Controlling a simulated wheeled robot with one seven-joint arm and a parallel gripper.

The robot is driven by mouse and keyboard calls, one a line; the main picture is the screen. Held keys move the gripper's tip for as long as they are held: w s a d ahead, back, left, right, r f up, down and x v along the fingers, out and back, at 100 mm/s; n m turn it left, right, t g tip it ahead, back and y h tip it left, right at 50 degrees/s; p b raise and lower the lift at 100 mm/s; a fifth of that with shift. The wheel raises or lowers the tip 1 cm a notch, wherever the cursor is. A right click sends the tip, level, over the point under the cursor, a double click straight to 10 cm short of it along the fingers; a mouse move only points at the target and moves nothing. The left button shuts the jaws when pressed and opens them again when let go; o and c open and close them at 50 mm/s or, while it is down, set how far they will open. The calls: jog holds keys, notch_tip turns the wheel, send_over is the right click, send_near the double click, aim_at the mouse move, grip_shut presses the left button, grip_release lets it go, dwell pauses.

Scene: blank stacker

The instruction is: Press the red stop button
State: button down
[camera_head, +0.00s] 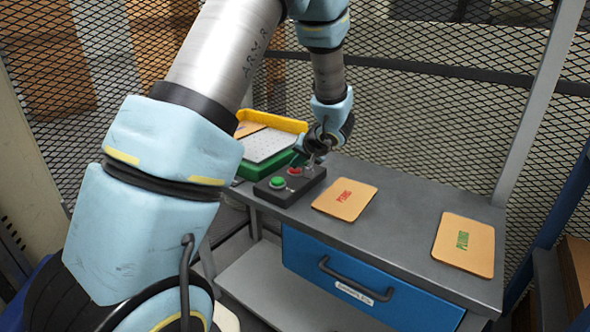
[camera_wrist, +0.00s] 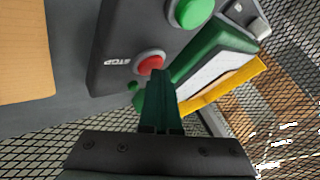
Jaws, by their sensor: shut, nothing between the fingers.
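A black control box (camera_head: 290,190) sits on the left end of the grey bench. It carries a red button (camera_head: 294,171) and a green button (camera_head: 277,182). In the wrist view the red button (camera_wrist: 150,63) has a grey collar and stands beside a white "STOP" label (camera_wrist: 120,61). The green button (camera_wrist: 194,10) is at the top. My gripper (camera_head: 312,158) is shut and empty, close over the box's far end. In the wrist view my gripper's fingertips (camera_wrist: 159,76) overlap the lower edge of the red button. I cannot tell whether they touch it.
Green and yellow trays (camera_head: 262,160) stand behind the box at the left. Two tan cards, one with red print (camera_head: 344,200) and one with green print (camera_head: 464,245), lie on the bench (camera_head: 400,215). A blue drawer (camera_head: 365,280) is below. Wire mesh closes off the back.

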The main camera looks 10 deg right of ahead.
aim_at(296, 172)
jog(key=shift+r, duration=0.85)
jog(key=shift+r, duration=0.1)
jog(key=shift+r+p, duration=1.1)
jog(key=shift+r, duration=1.35)
jog(key=shift+a, duration=0.1)
jog(key=s+a+n+g, duration=0.2)
jog(key=s+a+g, duration=0.35)
jog(key=a, duration=0.75)
jog(key=s+a+n+h, duration=0.1)
jog(key=s+a, duration=0.3)
jog(key=s, duration=0.3)
jog(key=s+a+n+g+h, duration=0.1)
jog(key=s+a, duration=0.3)
jog(key=s, duration=0.4)
jog(key=shift+s+f+h, duration=0.25)
jog(key=shift+f+h, duration=0.15)
jog(key=shift+h, duration=0.2)
